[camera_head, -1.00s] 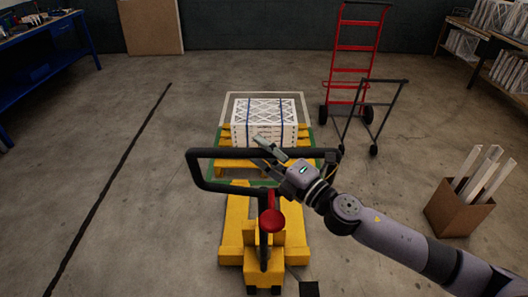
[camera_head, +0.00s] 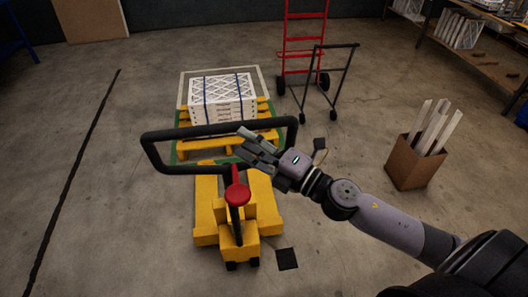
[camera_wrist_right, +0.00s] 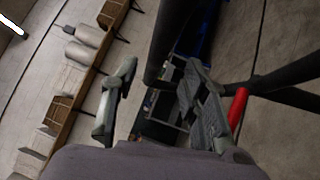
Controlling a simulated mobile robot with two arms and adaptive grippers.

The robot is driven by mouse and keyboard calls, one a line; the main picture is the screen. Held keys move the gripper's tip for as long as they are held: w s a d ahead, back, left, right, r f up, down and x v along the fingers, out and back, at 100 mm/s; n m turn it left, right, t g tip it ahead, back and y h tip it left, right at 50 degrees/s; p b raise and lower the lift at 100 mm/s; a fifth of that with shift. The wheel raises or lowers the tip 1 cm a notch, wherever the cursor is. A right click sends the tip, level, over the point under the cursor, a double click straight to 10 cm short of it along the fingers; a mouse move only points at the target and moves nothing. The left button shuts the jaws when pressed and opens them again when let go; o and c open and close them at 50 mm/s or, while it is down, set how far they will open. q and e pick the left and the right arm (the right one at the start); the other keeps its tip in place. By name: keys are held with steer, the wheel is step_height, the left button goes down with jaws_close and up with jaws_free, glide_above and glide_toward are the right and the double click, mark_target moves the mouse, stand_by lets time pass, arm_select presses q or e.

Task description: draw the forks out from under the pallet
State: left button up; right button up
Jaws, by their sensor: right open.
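In the head view, the yellow pallet jack (camera_head: 236,221) stands in front of the pallet, with a black loop handle (camera_head: 158,158) and a red part (camera_head: 236,196) on its stem. The yellow wooden pallet (camera_head: 195,152) carries strapped white boxed filters (camera_head: 222,99). The forks point toward the pallet. How far they reach under it is hidden by the handle and gripper. My right gripper (camera_head: 250,146) is open at the handle's right half. In the right wrist view, the spread fingers (camera_wrist_right: 160,100) have a black bar (camera_wrist_right: 170,45) between or beyond them; contact is unclear. My left gripper is out of view.
A red hand truck (camera_head: 304,40) and a dark cart frame (camera_head: 336,70) stand behind right of the pallet. A cardboard box (camera_head: 411,166) with white pieces stands at right. Floor left of the jack is clear, with a black line (camera_head: 70,180).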

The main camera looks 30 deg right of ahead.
steer(key=shift+v, duration=2)
